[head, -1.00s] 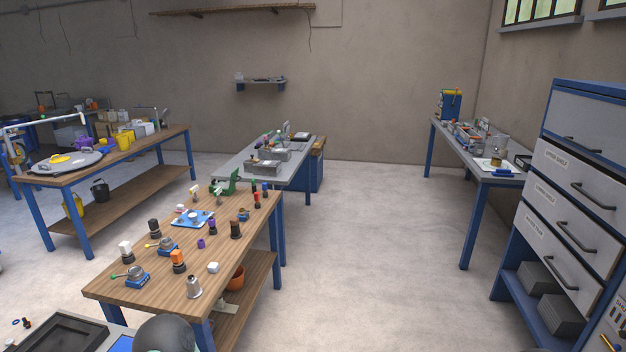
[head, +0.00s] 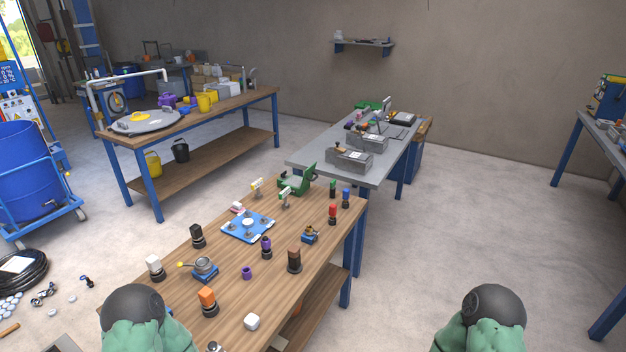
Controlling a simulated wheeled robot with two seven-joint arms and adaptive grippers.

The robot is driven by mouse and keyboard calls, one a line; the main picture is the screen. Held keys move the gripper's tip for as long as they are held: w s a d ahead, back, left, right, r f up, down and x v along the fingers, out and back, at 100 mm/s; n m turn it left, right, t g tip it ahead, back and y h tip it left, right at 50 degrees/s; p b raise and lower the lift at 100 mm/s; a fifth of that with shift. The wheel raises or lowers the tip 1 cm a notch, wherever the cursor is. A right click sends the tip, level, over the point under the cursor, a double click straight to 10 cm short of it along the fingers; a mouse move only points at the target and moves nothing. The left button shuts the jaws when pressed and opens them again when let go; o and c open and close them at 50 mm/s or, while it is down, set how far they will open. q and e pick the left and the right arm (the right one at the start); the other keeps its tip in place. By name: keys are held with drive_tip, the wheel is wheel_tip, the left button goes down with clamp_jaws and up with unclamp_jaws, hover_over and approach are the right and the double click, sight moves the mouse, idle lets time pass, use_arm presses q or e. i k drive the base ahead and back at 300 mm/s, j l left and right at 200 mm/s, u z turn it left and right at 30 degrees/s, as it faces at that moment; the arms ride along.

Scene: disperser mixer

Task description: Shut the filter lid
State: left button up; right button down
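I cannot tell for certain which thing is the filter lid. A small round metal pot (head: 204,267) on a blue base, with a yellow-tipped handle at its left, stands on the near wooden bench (head: 255,285). A smaller blue-based device (head: 310,235) stands near that bench's right edge. A large grey disc (head: 146,122) with a yellow part on top lies on the far left bench. My two arms show only as dark and green links at the bottom edge. Both grippers are out of view.
A grey table (head: 307,160) stands behind. A blue barrel (head: 30,170) stands at left. Open floor (head: 470,220) lies to the right.

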sight(308, 173)
drive_tip(key=i+l+u, duration=0.15)
drive_tip(key=u, duration=0.45)
drive_tip(key=i+l+u, duration=0.15)
drive_tip(key=l+u, duration=0.2)
drive_tip(key=l, duration=0.6)
drive_tip(key=l+u, duration=0.4)
drive_tip(key=l, duration=0.6)
